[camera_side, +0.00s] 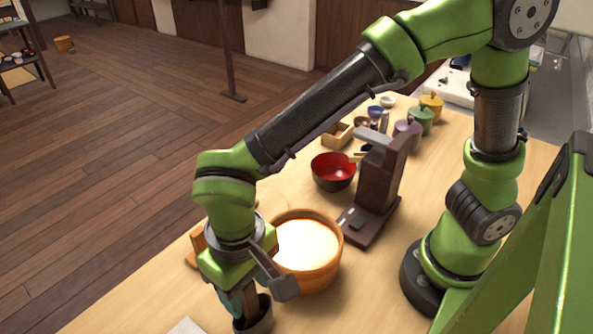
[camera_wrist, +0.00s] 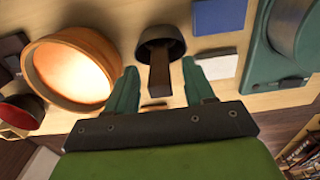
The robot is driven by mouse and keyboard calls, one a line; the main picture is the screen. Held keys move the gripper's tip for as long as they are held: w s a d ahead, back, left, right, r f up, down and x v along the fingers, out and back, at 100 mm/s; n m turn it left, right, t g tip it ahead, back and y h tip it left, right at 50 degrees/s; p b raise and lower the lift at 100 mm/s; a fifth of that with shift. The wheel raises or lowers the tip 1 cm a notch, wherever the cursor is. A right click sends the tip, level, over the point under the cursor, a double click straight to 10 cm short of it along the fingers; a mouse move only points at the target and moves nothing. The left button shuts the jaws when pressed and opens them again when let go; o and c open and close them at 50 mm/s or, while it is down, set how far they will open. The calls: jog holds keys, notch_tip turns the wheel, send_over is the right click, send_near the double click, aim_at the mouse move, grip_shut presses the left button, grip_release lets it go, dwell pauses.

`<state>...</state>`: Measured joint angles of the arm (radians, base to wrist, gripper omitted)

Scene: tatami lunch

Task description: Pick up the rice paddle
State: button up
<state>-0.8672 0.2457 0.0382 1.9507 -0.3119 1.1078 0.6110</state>
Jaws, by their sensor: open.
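The rice paddle appears to be the brown wooden handle (camera_wrist: 159,78) standing in a dark round holder (camera_wrist: 172,46) in the wrist view. Its lower part is hidden inside the holder. My gripper (camera_wrist: 160,66) is open, with one teal finger on each side of the handle and a gap on both sides. In the side view my gripper (camera_side: 240,300) points down at the front of the table, just over the dark holder (camera_side: 256,322). The brown handle (camera_side: 250,297) shows only partly there, beside a teal finger.
A wooden tub (camera_side: 335,262) with a pale filling stands close to the gripper. Behind it are a red-lined bowl (camera_side: 333,180) and a dark brown stand (camera_side: 378,190). A blue block (camera_wrist: 219,15) and a white piece (camera_wrist: 217,67) lie near the holder.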

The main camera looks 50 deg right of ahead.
jog(key=shift+f, duration=0.75)
grip_shut()
jog(key=shift+r, duration=0.1)
